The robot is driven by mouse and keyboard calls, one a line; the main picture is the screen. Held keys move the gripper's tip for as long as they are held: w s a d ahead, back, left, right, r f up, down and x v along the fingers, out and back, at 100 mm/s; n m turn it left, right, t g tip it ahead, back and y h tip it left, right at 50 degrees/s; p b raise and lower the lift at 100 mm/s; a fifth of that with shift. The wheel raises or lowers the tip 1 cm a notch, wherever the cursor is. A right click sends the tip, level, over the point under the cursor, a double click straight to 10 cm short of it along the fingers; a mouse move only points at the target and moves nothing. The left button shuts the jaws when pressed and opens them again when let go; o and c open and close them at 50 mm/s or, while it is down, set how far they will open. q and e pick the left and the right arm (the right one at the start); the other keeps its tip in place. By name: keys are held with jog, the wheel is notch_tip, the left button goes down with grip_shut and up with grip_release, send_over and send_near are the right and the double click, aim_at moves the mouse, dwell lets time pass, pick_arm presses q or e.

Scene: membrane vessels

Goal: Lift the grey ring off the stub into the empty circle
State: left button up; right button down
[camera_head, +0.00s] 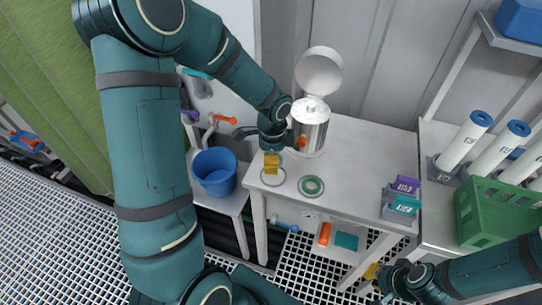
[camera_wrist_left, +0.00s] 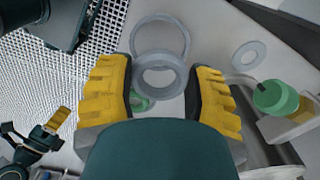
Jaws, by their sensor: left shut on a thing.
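My left gripper (camera_head: 271,168) points down over the left front part of the white table. In the left wrist view its yellow fingers (camera_wrist_left: 160,88) are shut on the sides of the grey ring (camera_wrist_left: 160,80). A circle outline (camera_wrist_left: 160,25) shows just beyond the ring there. In the head view a pale circle (camera_head: 263,180) lies under the left gripper, with no ring seen in it. A green ring (camera_head: 311,179) sits in the circle to its right. The stub is not clearly seen. My right gripper (camera_head: 372,272) is low at the right, its opening unclear.
A metal vessel (camera_head: 313,120) with its lid (camera_head: 318,70) raised stands behind the left gripper. Purple and teal labelled items (camera_head: 405,185) stand at the table's right end. A blue bucket (camera_head: 214,168) is left of the table. A green crate (camera_head: 485,210) stands farther right.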

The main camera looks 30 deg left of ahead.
aim_at(272, 176)
pick_arm(q)
jog(key=shift+f+b, duration=1.85)
jog(key=shift+f, duration=0.45)
jog(key=shift+f+b, duration=0.65)
jog(key=shift+f, duration=0.15)
jog(key=shift+f, duration=0.2)
jog(key=o, duration=0.9)
notch_tip(272, 176, up, 12)
